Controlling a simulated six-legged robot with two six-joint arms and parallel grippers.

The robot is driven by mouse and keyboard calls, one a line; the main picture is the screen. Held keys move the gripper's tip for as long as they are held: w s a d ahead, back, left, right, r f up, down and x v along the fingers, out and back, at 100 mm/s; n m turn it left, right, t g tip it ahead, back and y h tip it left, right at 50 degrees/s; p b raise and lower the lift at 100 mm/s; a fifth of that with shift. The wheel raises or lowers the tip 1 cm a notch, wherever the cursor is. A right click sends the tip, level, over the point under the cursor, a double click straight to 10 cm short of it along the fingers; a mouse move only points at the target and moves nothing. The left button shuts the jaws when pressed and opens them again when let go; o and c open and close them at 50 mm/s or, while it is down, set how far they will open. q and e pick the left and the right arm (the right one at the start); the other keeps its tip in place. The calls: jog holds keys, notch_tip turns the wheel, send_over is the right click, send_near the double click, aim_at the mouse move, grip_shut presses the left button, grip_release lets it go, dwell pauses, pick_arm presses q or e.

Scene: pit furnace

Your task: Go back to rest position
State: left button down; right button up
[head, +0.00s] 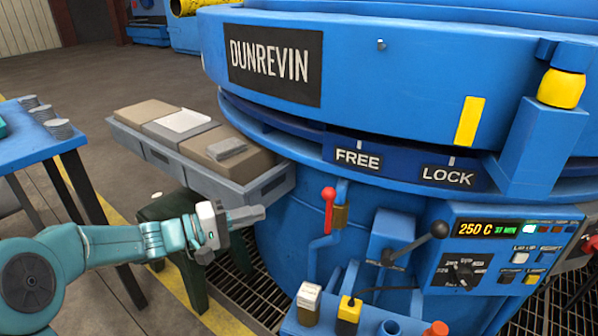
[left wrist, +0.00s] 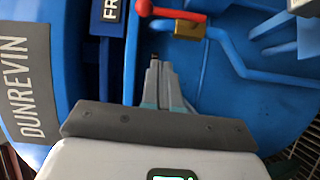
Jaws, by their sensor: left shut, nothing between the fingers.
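My left gripper (head: 254,214) is in front of the blue furnace (head: 350,60), left of the red-knobbed lever (head: 329,197). Its fingers are together and empty; in the left wrist view the fingers (left wrist: 155,75) point at the furnace side, below the red lever knob (left wrist: 144,8) and the brass block (left wrist: 187,27). The fingertips look apart from the lever. My right gripper is in neither view.
A grey tray (head: 150,152) with boxes sits behind my left gripper, above a dark green stool (head: 170,207). A blue table (head: 40,140) stands at left. The control panel (head: 495,250) and black-knobbed lever (head: 438,230) are at right. Grey floor is open at back left.

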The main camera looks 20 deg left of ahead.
pick_arm(q)
jog(key=s+d+f+g+y, duration=0.1)
jog(key=s+d+f+g, duration=0.25)
jog(key=f, duration=0.45)
jog(key=s+d+f+g+y, duration=0.2)
jog(key=s+f+g, duration=0.15)
jog(key=f, duration=0.55)
jog(key=s+d+f+g+y, duration=0.15)
jog(key=s+f, duration=0.25)
jog(key=f, duration=0.4)
jog(key=s+d+f+m+g+y, duration=0.2)
jog(key=s+d+f+m, duration=0.1)
jog(key=s+f, duration=0.45)
jog(key=s+d+f+m+g+y, duration=0.1)
jog(key=s+d+f+m+y, duration=0.15)
jog(key=s+f, duration=0.5)
notch_tip(320, 180, up, 33)
jog(key=s+d+p, duration=0.1)
jog(key=p, duration=3.1)
jog(key=shift+s+d+m, duration=0.2)
jog(key=shift+m, duration=0.15)
jog(key=shift+f, duration=0.1)
